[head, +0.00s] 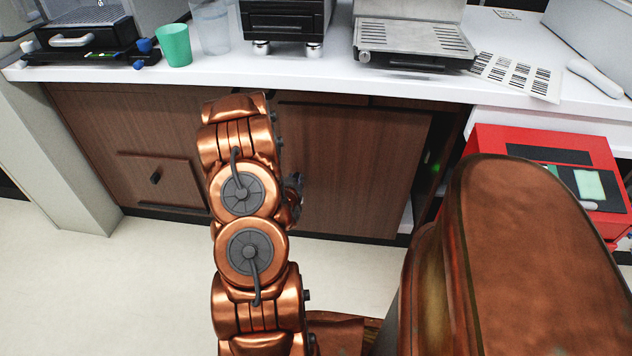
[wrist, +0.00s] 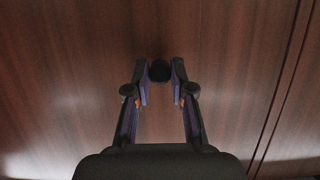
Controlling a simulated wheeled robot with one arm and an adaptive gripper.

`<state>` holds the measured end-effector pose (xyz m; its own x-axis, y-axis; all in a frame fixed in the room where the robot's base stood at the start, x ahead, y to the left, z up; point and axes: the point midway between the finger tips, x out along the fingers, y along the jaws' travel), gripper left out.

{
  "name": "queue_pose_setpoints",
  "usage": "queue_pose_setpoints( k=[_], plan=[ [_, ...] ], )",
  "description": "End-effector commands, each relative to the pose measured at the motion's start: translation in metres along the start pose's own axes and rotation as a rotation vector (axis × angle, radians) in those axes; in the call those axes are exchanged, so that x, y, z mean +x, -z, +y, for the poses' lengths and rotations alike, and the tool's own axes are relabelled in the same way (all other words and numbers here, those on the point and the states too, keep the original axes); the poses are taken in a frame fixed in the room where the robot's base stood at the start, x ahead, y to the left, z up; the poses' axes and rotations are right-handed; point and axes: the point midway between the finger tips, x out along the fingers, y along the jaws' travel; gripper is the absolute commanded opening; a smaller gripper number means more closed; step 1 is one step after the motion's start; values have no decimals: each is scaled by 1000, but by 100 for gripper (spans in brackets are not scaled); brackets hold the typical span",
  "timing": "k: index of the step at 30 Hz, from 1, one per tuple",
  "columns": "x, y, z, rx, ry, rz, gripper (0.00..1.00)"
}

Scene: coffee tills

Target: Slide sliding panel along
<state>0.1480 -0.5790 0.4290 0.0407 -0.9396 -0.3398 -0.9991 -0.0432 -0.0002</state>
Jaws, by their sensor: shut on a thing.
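The sliding panel (head: 350,165) is a brown wood-grain cabinet front below the white counter. In the head view my arm covers its left part, and a dark open gap shows beyond its right edge. In the wrist view the wood panel (wrist: 75,75) fills the background. My gripper (wrist: 160,77) faces it, with its two fingers shut on a round black knob (wrist: 159,70) on the panel. In the head view only a small part of my gripper (head: 295,187) shows past my copper arm; the knob is hidden there.
A small green light (head: 428,160) shows in the gap. A red machine (head: 490,145) stands at the right. The counter (head: 310,80) holds a green cup (head: 174,46) and coffee equipment. Pale floor (head: 120,285) is clear.

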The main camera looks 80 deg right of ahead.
Motion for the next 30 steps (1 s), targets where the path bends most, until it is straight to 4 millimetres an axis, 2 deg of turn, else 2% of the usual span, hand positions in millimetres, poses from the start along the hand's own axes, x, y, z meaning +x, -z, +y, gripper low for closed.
queue_pose_setpoints(
  k=[20, 22, 23, 30],
  plan=[
    [-2, -7, 41, -5, -7, -18, 0],
    [-1, -7, 40, -6, -5, -18, 0],
    [-1, -7, 39, -6, -4, -17, 26],
    [0, -4, 39, -2, -3, -10, 51]
  ],
)
